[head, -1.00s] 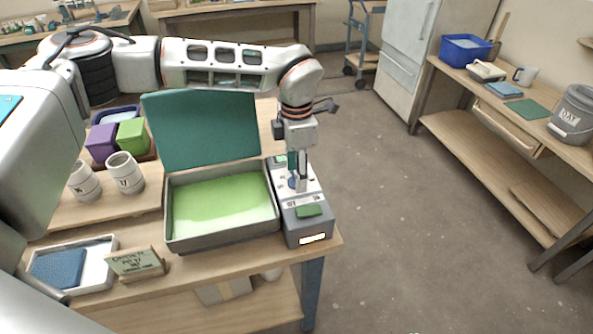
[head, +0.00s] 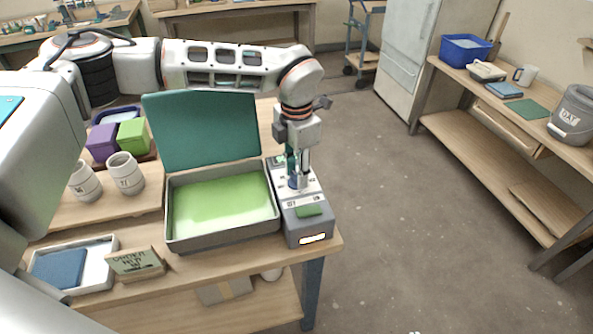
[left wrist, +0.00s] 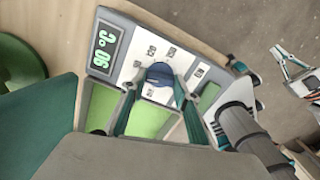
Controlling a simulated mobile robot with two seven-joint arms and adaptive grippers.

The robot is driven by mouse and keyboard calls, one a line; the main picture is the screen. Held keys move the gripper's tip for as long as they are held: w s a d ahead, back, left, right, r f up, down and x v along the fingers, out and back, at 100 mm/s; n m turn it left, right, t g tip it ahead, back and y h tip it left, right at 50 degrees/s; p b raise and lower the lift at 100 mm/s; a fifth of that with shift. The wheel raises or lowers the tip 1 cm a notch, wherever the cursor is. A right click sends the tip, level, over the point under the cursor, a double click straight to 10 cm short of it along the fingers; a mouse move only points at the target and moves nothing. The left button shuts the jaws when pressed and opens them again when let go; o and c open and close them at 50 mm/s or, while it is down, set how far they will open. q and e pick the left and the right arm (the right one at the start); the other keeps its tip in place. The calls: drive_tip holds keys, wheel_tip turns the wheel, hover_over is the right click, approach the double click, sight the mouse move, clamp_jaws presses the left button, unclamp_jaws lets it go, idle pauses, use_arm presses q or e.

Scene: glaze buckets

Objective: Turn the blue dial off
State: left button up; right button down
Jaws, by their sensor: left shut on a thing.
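The blue dial (left wrist: 160,73) sits on the pale top panel of a grey control unit (head: 292,222), with small printed marks around it. It is mostly covered in the head view. My left gripper (head: 298,180) points down at the panel, its two fingers on either side of the dial and shut on it. In the left wrist view the left gripper (left wrist: 158,82) straddles the dial. I cannot read which mark the dial points to. My right gripper (left wrist: 293,70) shows at the right edge of the left wrist view, fingers apart and empty, away from the unit.
A grey basin (head: 220,240) of green glaze with its raised teal lid (head: 203,130) stands left of the unit. The unit has a lit display (left wrist: 103,47) and a green button (head: 309,211). White cups (head: 126,175) and a tray (head: 105,270) stand farther left. Floor is free to the right.

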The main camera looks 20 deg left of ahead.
use_arm(q)
drive_tip(key=n, duration=0.3)
drive_tip(key=shift+n, duration=0.4)
drive_tip(key=n, duration=0.3)
drive_tip(key=shift+n, duration=0.3)
drive_tip(key=n, duration=0.4)
drive_tip(key=shift+n+b, duration=0.3)
drive_tip(key=shift+n, duration=1.6)
drive_tip(key=o, duration=1.1)
